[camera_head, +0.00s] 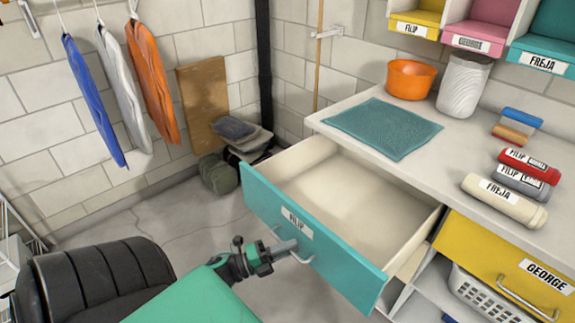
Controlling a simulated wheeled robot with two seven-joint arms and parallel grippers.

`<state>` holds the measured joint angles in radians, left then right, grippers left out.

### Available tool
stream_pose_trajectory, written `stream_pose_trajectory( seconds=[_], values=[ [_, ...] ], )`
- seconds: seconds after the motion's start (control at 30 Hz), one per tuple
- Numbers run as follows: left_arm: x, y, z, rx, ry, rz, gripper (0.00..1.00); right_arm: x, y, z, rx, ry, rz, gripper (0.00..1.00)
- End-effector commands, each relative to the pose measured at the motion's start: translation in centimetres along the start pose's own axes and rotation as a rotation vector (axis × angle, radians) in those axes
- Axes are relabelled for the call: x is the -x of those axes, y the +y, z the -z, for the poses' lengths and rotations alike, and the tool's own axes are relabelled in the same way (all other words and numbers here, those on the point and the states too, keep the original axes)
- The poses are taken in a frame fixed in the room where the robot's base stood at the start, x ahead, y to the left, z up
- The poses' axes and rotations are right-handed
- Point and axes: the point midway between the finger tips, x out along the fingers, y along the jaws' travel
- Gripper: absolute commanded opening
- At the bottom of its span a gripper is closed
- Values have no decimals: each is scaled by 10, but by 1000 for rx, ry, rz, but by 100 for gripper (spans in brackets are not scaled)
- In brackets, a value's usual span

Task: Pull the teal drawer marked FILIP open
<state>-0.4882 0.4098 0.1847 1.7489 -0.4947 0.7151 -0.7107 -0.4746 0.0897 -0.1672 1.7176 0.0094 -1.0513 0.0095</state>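The teal drawer (340,252) marked FILIP (297,222) is pulled well out from under the white counter. Its cream inside (355,200) shows and looks empty. A grey bar handle (291,250) sits on its teal front. My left gripper (264,257), black with green parts, is at the left end of this handle, in front of the drawer. Its fingers overlap the bar in the picture; I cannot tell whether they are closed on it. My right gripper is not in view.
A yellow drawer (492,262) marked GEORGE is shut at right, above a white basket (485,298). The counter (425,165) holds a teal mat (382,128), an orange bowl (410,79) and several rolls. Bags lie by the back wall. Floor left of the drawer is clear.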

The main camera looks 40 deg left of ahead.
Motion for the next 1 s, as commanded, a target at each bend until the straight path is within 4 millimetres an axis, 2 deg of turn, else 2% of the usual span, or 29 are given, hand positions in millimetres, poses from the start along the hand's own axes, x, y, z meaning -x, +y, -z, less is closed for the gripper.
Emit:
stream_pose_trajectory(
  seconds=[0.13, 0.27, 0.4, 0.7, 0.83, 1.0],
  values=[
    [6, 1, 0, 1, -1, -1, 19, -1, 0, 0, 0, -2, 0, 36],
    [26, 2, 0, 1, -2, -3, 19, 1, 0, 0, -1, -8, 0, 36],
    [58, 3, 1, 1, -1, -4, 19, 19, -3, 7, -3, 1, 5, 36],
    [119, 2, 0, 1, -1, -3, 19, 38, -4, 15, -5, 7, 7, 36],
    [133, 1, 0, 1, -1, -2, 19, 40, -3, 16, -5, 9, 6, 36],
    [138, 0, 0, 0, 0, 0, 19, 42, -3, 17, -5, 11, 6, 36]
  ],
)
